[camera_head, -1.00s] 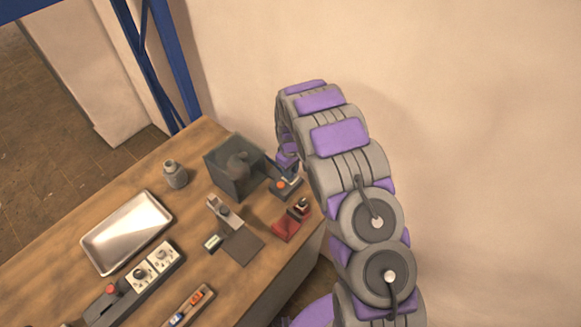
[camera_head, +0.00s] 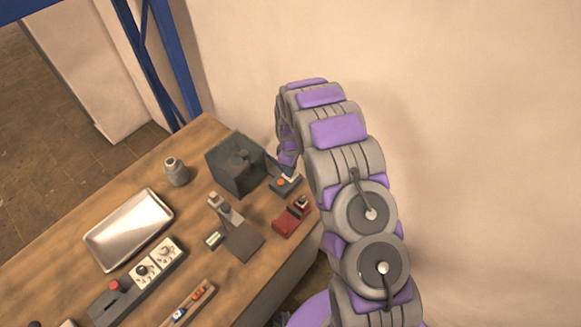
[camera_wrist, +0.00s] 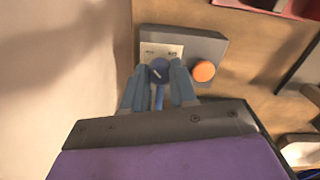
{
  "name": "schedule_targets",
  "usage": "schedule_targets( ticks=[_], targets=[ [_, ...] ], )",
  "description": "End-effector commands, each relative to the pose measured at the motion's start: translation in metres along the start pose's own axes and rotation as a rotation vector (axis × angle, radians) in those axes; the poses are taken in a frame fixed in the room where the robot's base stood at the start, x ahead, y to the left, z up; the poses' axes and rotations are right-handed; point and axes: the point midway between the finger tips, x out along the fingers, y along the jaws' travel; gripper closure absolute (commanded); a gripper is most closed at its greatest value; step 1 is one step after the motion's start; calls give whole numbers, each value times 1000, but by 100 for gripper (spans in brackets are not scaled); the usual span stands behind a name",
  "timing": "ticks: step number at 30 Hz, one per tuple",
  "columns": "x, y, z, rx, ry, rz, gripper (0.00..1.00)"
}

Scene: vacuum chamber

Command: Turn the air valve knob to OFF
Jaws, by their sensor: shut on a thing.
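The air valve knob (camera_wrist: 159,66) is a round dark blue knob with a short tilted white line on its face. It sits on a pale marked plate (camera_wrist: 172,48) on a grey box (camera_wrist: 200,45), beside an orange button (camera_wrist: 203,71). My gripper (camera_wrist: 158,74) has its two blue-grey fingers on either side of the knob and is shut on it. The lettering is too small to read. In the head view the grey box (camera_head: 288,186) stands at the table's far right edge; my arm hides its knob side and my gripper.
A dark box (camera_head: 232,172) stands just left of the grey box. A red device (camera_head: 286,224) is in front. A wall is close on the right.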

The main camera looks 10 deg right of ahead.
Motion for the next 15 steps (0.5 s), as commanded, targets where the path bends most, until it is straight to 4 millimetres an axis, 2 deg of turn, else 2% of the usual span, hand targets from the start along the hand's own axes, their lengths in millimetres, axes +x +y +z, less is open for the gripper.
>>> schedule_targets(
  ticks=[4,5,12,15],
  targets=[
    [-3,3,-2,0,6,9,100],
    [-3,3,-2,0,6,9,72],
    [-2,2,-1,1,4,5,49],
    [-1,1,-1,1,3,4,48]
  ],
)
